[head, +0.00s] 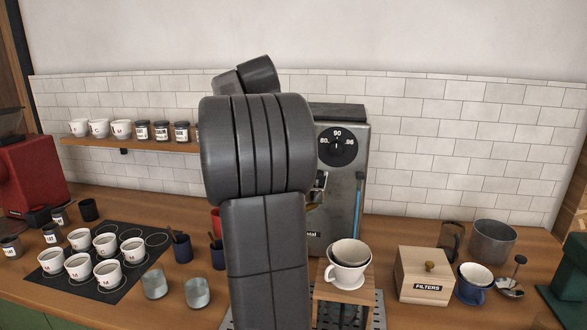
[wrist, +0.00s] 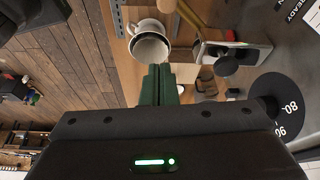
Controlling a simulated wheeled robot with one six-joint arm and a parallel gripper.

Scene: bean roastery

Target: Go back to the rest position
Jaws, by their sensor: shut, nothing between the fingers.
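My gripper (wrist: 158,85) shows in the wrist view as two dark green fingers pressed together, with nothing between them. In the head view my own dark arm stands upright in the middle and the gripper itself is not visible. In the wrist view a white cup or dripper (wrist: 150,48) lies just beyond the fingertips in the picture; I cannot tell the distance. In the head view a white dripper (head: 347,276) sits on a wooden stand (head: 330,294) to the right of my arm.
A steel machine with a dial (head: 338,147) stands behind my arm. A black mat (head: 111,292) with several white cups is at left. A wooden filters box (head: 424,272), blue cup (head: 470,291) and steel pot (head: 492,241) are at right. A wall shelf (head: 130,144) holds cups and jars.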

